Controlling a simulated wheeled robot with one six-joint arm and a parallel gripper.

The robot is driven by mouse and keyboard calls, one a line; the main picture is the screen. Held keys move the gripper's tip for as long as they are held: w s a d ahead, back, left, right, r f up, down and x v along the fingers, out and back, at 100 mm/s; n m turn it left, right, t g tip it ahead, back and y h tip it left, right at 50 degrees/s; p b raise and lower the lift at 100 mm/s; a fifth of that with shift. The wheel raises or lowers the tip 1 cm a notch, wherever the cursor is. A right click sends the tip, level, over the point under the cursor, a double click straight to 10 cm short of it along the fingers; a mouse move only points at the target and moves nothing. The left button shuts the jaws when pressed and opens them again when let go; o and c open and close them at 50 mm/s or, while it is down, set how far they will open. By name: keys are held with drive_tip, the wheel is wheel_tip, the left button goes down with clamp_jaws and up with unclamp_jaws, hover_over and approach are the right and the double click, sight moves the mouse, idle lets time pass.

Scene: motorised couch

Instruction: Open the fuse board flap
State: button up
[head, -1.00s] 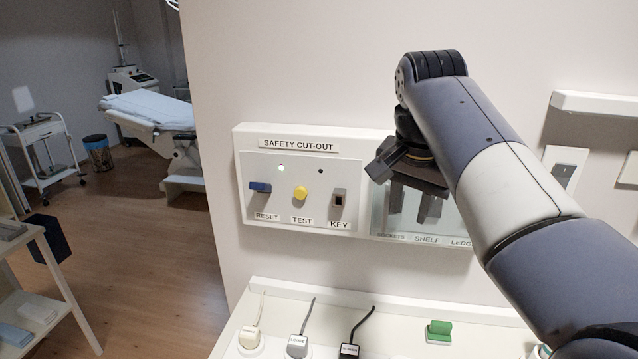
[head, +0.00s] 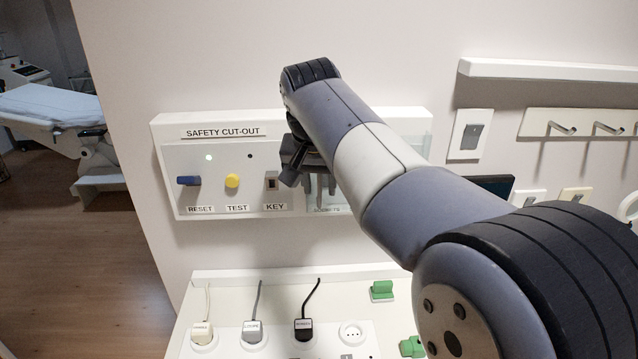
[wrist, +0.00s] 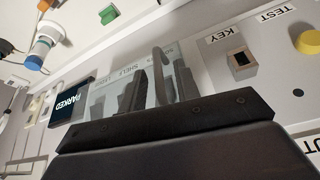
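The fuse board flap is a see-through pane at the right part of the white safety cut-out panel (head: 222,150). In the head view my arm hides most of the flap (head: 424,148). In the wrist view the flap (wrist: 112,90) shows labels reading SHELF and others through or below it, with grey shapes that look like reflections. My gripper (head: 321,188) points at the left part of the flap, right of the KEY switch. In the wrist view its dark fingers (wrist: 160,85) stand apart in front of the pane. I cannot tell whether they touch it.
A blue RESET switch (head: 189,181), yellow TEST button (head: 232,181) and KEY switch (head: 271,182) sit just left. Below is a white ledge with several plugs (head: 252,331) and a green block (head: 381,291). A shelf (head: 560,70) and hooks (head: 562,128) are at right.

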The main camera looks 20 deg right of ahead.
drive_tip(key=shift+w+f, duration=0.1)
drive_tip(key=shift+f, duration=0.2)
drive_tip(key=shift+c, duration=0.5)
clamp_jaws()
